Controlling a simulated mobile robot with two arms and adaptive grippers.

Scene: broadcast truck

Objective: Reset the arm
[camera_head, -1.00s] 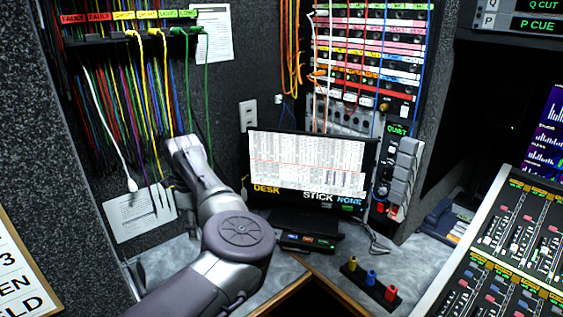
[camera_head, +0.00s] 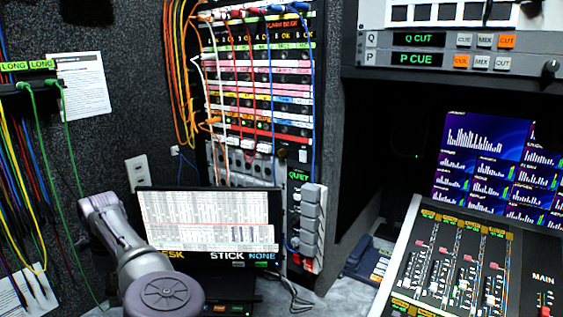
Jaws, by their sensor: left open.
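My left arm comes in at the bottom left in the head view, with its grey forearm and a round joint cap in front of the desk. My right gripper is not in view.
Hanging cables (camera_head: 28,180) and green patch leads are close to the left of the arm. A patch rack (camera_head: 262,100) with cables stands behind the monitor. A mixing console (camera_head: 455,270) fills the lower right, below a screen (camera_head: 490,160).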

